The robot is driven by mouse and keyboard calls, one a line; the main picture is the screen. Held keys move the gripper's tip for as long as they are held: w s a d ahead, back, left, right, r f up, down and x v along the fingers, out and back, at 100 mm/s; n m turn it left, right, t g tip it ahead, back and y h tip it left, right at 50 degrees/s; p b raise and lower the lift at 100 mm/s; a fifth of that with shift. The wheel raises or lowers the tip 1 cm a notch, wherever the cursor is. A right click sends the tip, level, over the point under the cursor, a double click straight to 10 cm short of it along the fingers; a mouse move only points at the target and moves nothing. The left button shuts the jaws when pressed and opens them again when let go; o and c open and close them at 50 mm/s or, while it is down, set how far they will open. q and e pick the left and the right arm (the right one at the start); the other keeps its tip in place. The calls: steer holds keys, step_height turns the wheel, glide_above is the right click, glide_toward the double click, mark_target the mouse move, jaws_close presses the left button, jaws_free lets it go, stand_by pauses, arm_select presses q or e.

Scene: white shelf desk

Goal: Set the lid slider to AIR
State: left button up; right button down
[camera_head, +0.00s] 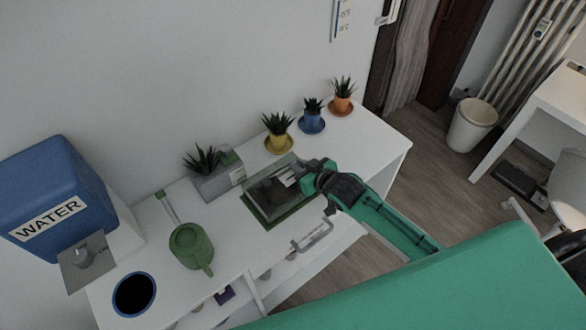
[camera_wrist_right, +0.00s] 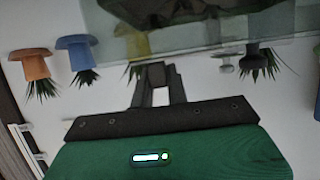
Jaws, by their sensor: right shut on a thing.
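A clear box with a see-through lid (camera_head: 268,190) stands on a green base near the middle of the white desk. Dark contents show through it. In the right wrist view the clear box (camera_wrist_right: 200,40) fills the top, seen upside down. My right gripper (camera_head: 290,178) is at the right part of the lid. In the wrist view its fingers (camera_wrist_right: 158,75) are close together at the box's edge, shut on a small part that seems to be the lid slider. The fingers mostly hide that part, and no AIR marking is readable. My left gripper is not in view.
A grey planter (camera_head: 218,182) stands left of the box, with yellow (camera_head: 278,140), blue (camera_head: 312,122) and orange (camera_head: 342,104) pots behind. A green watering can (camera_head: 190,246) and a blue WATER tank (camera_head: 55,195) are at left. The desk's right end is clear.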

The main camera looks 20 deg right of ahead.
steer(key=c, duration=1.4)
jaws_free()
steer(key=shift+o, duration=0.2)
steer(key=shift+s, duration=0.1)
steer(key=b+v, duration=0.2)
steer(key=v, duration=1.1)
steer(key=shift+s+r, duration=0.2)
steer(key=shift+s, duration=0.1)
